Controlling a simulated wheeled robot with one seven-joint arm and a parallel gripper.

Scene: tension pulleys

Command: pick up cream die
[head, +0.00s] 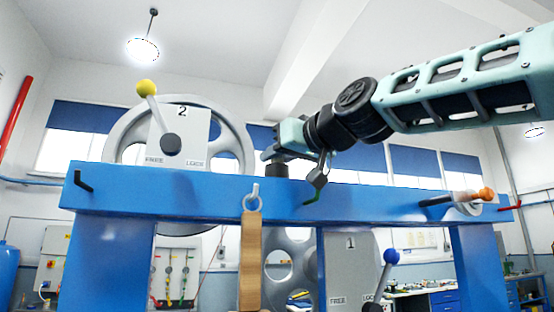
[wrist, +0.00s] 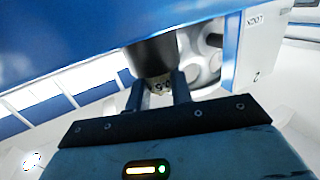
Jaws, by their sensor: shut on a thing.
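In the head view my gripper (head: 274,153) is above the blue beam, just over the dark cylinder (head: 277,169). The die cannot be made out in the head view.
The blue beam (head: 345,197) spans the frame. Pulley wheel 2 (head: 238,140), with a yellow-knobbed lever (head: 147,90), stands to the left. A wooden bar (head: 251,262) hangs in front on a ring. An orange-tipped handle (head: 486,194) is at the right end.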

